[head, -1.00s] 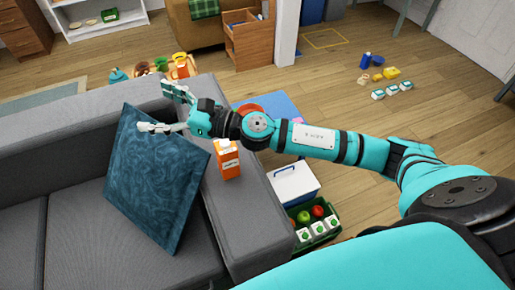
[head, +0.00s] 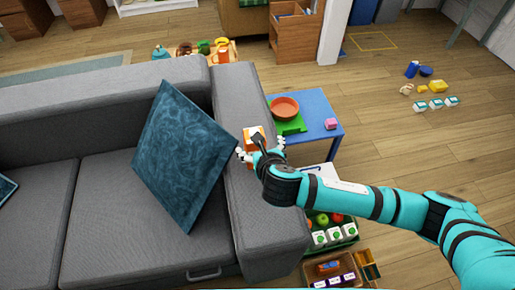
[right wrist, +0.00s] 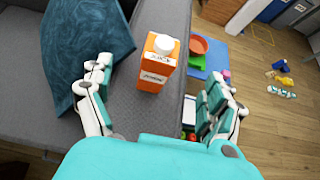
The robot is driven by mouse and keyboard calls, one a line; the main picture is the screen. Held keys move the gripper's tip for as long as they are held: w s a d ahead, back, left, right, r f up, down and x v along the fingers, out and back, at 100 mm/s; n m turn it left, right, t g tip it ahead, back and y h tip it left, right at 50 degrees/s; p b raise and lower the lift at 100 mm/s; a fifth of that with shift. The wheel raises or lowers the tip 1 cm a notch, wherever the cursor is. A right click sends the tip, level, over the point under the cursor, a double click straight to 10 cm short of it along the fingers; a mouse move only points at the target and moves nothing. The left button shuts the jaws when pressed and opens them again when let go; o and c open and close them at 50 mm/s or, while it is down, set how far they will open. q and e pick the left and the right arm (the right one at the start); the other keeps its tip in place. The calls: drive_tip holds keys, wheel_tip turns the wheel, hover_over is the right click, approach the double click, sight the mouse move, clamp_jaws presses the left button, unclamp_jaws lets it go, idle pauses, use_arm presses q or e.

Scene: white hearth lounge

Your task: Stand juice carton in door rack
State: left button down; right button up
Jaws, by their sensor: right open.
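The orange and white juice carton (head: 254,134) stands upright on the grey sofa's armrest (head: 246,208). In the right wrist view the carton (right wrist: 157,66) shows its white cap and lies ahead, between the spread fingers. My right gripper (head: 261,152) is open at the near side of the carton and partly hides it in the head view; in the right wrist view the gripper (right wrist: 160,97) is empty. My left gripper is not in view. No door rack can be made out.
A blue cushion (head: 182,150) leans on the sofa left of the carton. A blue table (head: 322,108) with an orange bowl (head: 285,108) stands beyond the armrest. A green crate (head: 345,238) of fruit and small cartons is on the floor, right of the armrest.

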hover_over(255, 149)
drive_tip(key=s, duration=0.1)
wheel_tip(255, 149, down, 4)
drive_tip(key=shift+d+x, duration=0.15)
drive_tip(key=shift+x, duration=1.2)
drive_tip(key=shift+d+x, duration=0.15)
drive_tip(key=shift+x, duration=1.15)
drive_tip(key=shift+c, duration=0.3)
drive_tip(key=c, duration=1.6)
drive_tip(key=shift+c, duration=0.6)
